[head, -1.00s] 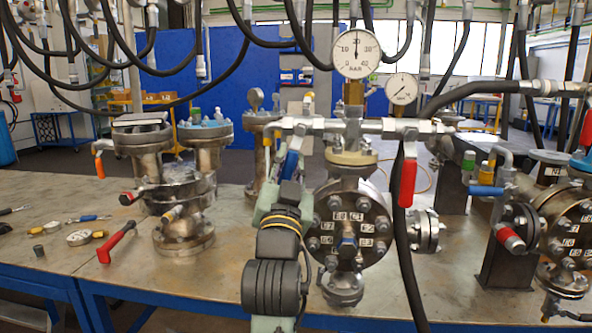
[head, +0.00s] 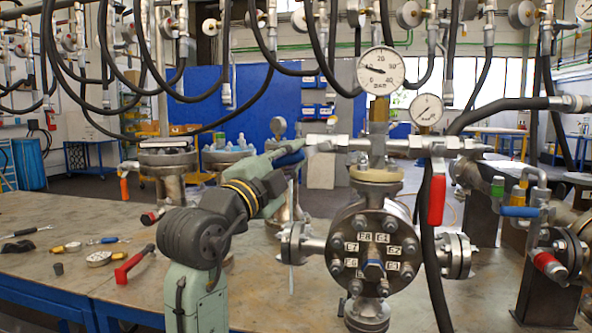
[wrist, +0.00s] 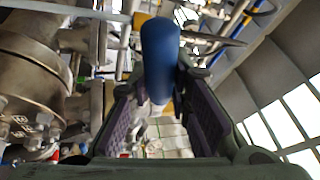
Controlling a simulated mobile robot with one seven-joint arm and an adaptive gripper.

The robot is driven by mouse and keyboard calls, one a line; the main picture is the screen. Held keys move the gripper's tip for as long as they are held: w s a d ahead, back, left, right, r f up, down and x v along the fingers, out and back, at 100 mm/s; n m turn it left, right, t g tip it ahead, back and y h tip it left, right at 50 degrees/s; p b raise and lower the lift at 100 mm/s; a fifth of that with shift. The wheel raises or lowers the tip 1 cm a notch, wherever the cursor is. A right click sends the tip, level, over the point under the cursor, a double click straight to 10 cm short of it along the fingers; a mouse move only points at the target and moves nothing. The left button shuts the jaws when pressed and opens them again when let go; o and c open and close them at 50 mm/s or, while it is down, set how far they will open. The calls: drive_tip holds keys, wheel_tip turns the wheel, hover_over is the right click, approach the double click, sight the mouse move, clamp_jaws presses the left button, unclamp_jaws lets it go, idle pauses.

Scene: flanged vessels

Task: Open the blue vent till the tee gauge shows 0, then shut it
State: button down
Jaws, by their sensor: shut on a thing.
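The blue vent handle (head: 290,159) is at the left end of the horizontal pipe tee, partly hidden behind my gripper (head: 284,152). In the wrist view the blue handle (wrist: 160,60) stands between the purple finger pads of my gripper (wrist: 162,108), which is shut on it. The tee gauge (head: 381,73) stands upright above the tee, with a 0 to 40 bar dial. Its needle points left and slightly up, between 0 and 20, near 10. The flanged vessel (head: 370,245) with labelled bolts is below the tee.
A red lever (head: 437,199) hangs down at the tee's right, near a smaller gauge (head: 426,110). A black hose (head: 428,270) runs down beside the vessel. Another red-handled lever (head: 134,266) and loose tools lie on the bench (head: 60,225) at left. Hoses hang overhead.

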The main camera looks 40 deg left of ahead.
drive_tip(key=shift+a+r+m+g+h+p, duration=0.15)
drive_tip(key=shift+r+m+h, duration=0.15)
drive_tip(key=shift+m, duration=0.45)
drive_tip(key=shift+d+r+m+g+h+p, duration=0.1)
drive_tip(key=shift+r+m+h, duration=0.25)
drive_tip(key=shift+m, duration=0.35)
drive_tip(key=shift+a+r+m+g+h+p, duration=0.15)
drive_tip(key=shift+r+m, duration=0.25)
drive_tip(key=shift+m, duration=0.35)
drive_tip(key=c, duration=1.5)
unclamp_jaws()
drive_tip(key=shift+o, duration=0.2)
drive_tip(key=shift+s, duration=0.1)
drive_tip(key=v, duration=1.2)
drive_tip(key=shift+r, duration=0.1)
